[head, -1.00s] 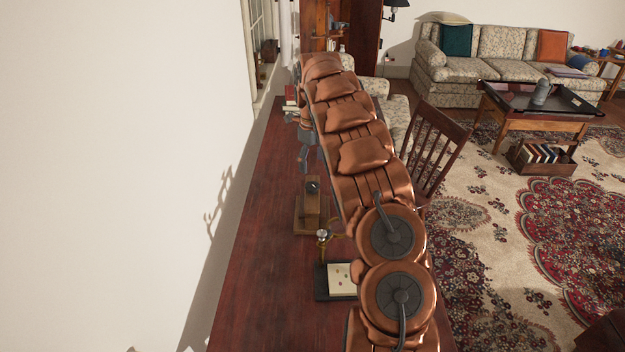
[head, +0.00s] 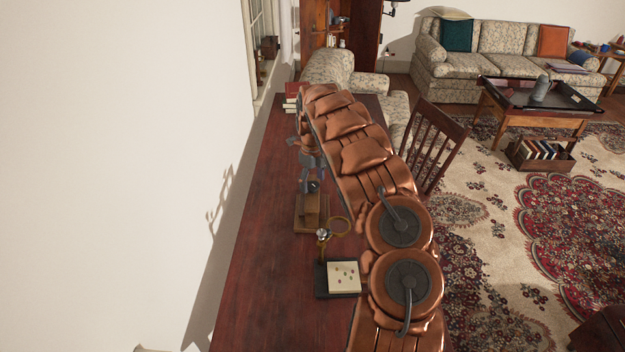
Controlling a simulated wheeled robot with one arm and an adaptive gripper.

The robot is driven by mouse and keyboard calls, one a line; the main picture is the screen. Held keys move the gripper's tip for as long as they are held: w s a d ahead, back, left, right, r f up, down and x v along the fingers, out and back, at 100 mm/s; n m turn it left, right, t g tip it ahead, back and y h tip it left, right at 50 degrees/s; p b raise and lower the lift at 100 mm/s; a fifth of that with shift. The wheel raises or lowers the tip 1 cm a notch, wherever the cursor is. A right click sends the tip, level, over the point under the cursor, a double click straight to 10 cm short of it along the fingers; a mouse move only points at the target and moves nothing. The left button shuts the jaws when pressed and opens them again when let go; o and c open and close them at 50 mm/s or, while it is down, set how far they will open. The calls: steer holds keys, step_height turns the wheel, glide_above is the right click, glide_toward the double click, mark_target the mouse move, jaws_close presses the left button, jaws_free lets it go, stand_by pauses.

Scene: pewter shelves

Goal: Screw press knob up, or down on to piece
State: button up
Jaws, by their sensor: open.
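A small wooden press (head: 311,214) stands on the dark red table, with a square base and an upright block. Its dark knob (head: 314,186) is at the top of the block. My gripper (head: 312,190) points down over the press with its grey fingers apart, one on each side of the knob in the picture. Whether the fingers touch the knob I cannot tell. The fingers and arm partly hide the top of the press. A separate piece under the press cannot be made out.
A magnifier stand with a brass ring (head: 338,226) and a pale tray (head: 344,277) of small coloured bits stands just nearer than the press. Red books (head: 292,94) lie at the table's far end. A wall runs along the left; a chair (head: 434,143) stands at the right.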

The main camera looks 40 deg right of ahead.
steer(key=shift+c, duration=0.2)
steer(key=c, duration=1.1)
steer(key=shift+f+b, duration=0.1)
steer(key=shift+b, duration=0.25)
